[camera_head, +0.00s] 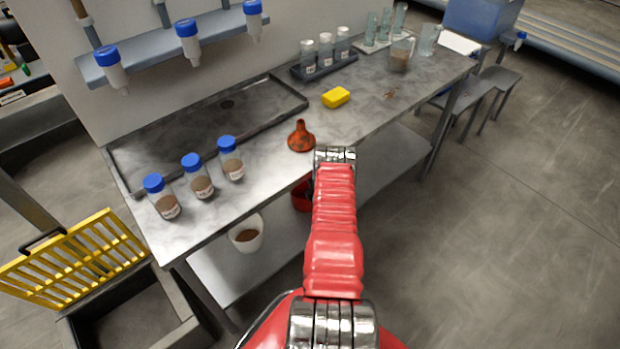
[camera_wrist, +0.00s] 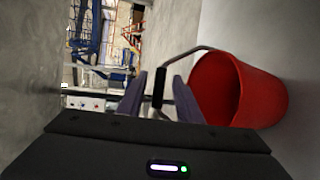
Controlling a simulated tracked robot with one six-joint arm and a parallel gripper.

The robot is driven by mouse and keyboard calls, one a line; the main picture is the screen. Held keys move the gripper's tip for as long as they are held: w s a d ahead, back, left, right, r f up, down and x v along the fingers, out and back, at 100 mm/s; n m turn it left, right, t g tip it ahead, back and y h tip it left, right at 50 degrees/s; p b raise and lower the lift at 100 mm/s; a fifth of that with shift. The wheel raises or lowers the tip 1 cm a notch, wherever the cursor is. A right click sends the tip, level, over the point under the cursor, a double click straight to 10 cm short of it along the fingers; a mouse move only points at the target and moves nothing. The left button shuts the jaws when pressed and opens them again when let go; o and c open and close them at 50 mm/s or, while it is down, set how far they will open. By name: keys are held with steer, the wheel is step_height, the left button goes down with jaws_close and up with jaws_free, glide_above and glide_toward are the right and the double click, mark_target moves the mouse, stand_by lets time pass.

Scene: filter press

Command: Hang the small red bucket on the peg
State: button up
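The small red bucket (camera_wrist: 240,90) fills the right of the wrist view, its open mouth turned toward the fingers. In the head view a part of the red bucket (camera_head: 300,196) shows at the lower shelf, mostly hidden by my arm. Its wire handle reaches left to a black grip (camera_wrist: 159,88). My gripper (camera_wrist: 160,92) is open, with one finger on each side of the black grip and a visible gap at both sides. My gripper is hidden behind my arm in the head view. I cannot make out the peg in either view.
A white bucket (camera_head: 247,236) with brown contents stands on the lower shelf (camera_head: 225,268), left of the red one. The bench above holds blue-capped jars (camera_head: 202,184), an orange funnel (camera_head: 301,138) and a yellow block (camera_head: 336,97). Open floor (camera_head: 530,190) lies right.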

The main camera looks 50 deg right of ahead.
steer(key=shift+f, duration=0.1)
steer(key=v, duration=1.3)
steer(key=shift+s+a+r, duration=0.15)
steer(key=shift+a+r, duration=0.2)
steer(key=shift+r, duration=0.1)
stand_by(0.4)
